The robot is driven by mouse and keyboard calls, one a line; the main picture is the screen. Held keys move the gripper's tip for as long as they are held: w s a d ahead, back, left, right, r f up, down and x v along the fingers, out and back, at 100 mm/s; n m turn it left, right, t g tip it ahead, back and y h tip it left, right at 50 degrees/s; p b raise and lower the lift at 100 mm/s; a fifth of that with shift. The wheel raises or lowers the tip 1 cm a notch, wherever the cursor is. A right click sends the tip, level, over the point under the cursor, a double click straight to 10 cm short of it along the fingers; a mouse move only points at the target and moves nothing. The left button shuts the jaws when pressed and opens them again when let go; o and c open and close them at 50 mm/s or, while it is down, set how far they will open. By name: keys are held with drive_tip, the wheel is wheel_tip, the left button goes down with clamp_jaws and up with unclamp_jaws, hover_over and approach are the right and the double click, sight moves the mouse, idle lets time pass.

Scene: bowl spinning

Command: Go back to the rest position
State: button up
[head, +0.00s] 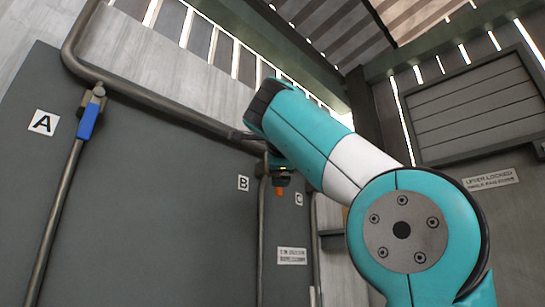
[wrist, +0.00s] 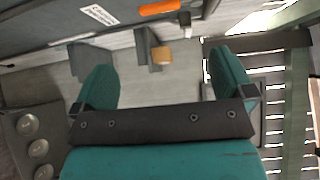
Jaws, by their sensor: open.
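My gripper (wrist: 162,72) shows in the wrist view with its two teal fingers spread wide apart. Nothing is held between them. In the head view my teal and white arm reaches up and left towards the panel; the gripper is mostly hidden behind the arm there. An orange handle (head: 281,185) is just below the arm's far end, near label C. It also shows in the wrist view (wrist: 160,8) at the top edge, beyond the fingers and apart from them. A blue handle (head: 88,121) on a long rod is by label A (head: 43,123) at the left.
A grey panel (head: 150,190) with a bent pipe along its top fills the left. Labels B (head: 243,183) and C (head: 299,199) are on it. A small tan block (wrist: 161,56) is beyond the fingers. A slatted shutter (head: 475,105) and a lever sign (head: 491,180) are at right.

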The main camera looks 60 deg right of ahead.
drive_tip(key=shift+s+d, duration=0.1)
drive_tip(key=shift+s, duration=0.1)
idle(0.4)
